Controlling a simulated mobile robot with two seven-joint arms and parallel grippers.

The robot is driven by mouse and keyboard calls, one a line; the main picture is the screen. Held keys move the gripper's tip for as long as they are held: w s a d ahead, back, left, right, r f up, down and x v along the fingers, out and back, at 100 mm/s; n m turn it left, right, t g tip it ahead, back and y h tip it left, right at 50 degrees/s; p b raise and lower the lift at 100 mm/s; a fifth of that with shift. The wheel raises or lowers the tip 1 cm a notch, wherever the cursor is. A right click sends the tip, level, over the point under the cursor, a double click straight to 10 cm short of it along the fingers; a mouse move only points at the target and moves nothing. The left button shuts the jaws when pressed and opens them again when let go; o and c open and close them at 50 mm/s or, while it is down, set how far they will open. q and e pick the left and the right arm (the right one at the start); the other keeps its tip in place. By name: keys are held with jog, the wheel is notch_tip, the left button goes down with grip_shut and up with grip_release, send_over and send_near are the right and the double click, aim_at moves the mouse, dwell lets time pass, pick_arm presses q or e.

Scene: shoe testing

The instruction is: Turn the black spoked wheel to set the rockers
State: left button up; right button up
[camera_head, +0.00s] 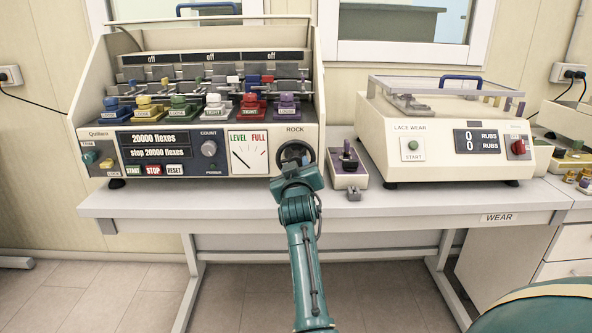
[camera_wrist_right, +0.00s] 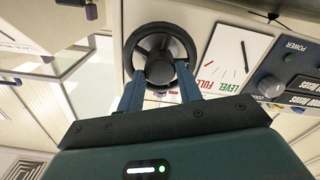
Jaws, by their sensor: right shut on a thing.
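The black spoked wheel (camera_head: 295,146) sits at the right end of the cream flexing machine's front panel, under the word ROCK. In the right wrist view the wheel (camera_wrist_right: 160,42) faces me, with its rim, spokes and hub visible. My right gripper (camera_head: 297,166) reaches it from the front. In the right wrist view the gripper (camera_wrist_right: 159,82) has a finger on each side of the wheel's near part and is shut on it. My left gripper is not in view.
The flexing machine (camera_head: 222,180) carries a row of coloured clamps and a COUNT knob (camera_head: 209,148). The lace wear machine (camera_head: 430,165) is further right. The bench front (camera_head: 400,205) is mostly clear.

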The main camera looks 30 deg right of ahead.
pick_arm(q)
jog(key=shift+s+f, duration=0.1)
pick_arm(e)
jog(key=shift+m, duration=1.9)
jog(key=o, duration=1)
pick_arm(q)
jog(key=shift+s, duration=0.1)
pick_arm(e)
jog(key=shift+s, duration=0.1)
